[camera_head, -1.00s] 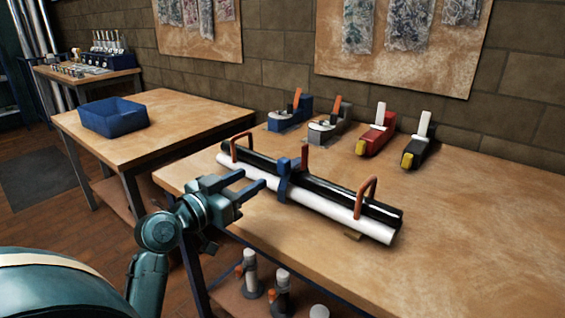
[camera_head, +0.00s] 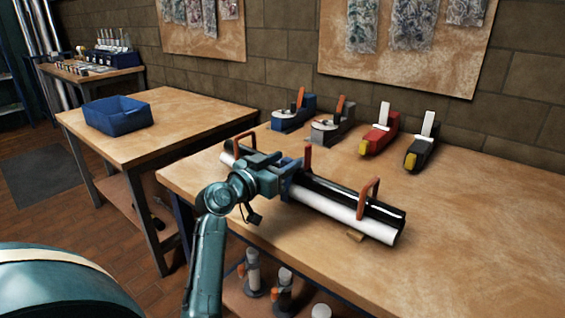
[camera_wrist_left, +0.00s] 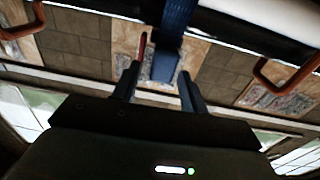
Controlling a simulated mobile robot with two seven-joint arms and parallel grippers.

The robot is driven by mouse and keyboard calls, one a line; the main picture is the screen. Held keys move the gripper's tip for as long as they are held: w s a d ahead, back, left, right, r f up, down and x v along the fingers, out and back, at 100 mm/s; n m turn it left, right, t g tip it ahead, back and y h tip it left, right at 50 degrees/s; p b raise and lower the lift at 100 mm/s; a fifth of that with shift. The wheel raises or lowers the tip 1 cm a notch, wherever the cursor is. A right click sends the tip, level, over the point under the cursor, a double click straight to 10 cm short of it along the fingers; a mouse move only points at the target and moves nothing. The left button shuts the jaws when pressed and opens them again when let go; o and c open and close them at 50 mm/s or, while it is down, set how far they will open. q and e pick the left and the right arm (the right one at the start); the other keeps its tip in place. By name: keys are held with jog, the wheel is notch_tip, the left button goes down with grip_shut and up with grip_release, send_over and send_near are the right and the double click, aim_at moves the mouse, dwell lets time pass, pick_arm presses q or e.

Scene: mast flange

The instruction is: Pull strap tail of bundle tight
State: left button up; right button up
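The bundle is a white tube (camera_head: 328,207) and black tubes (camera_head: 335,193) lying together on the bench. A blue strap (camera_wrist_left: 176,18) wraps its middle; in the head view my left gripper largely covers it. A red upright piece (camera_head: 307,157) shows just beyond the strap, and also in the left wrist view (camera_wrist_left: 142,45). My left gripper (camera_head: 286,165) is at the middle of the bundle, fingers apart. In the left wrist view its open fingers (camera_wrist_left: 159,76) have the blue strap part between or just beyond their tips; contact cannot be told. My right gripper is not in view.
Orange handles (camera_head: 368,198) rise from the bundle near both ends. Several strapping tools, including a red one (camera_head: 380,133), stand along the back. The bench's right front (camera_head: 480,240) is clear. A blue bin (camera_head: 118,115) is on the left table.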

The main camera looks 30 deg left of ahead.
pick_arm(q)
grip_shut()
dwell(0.3)
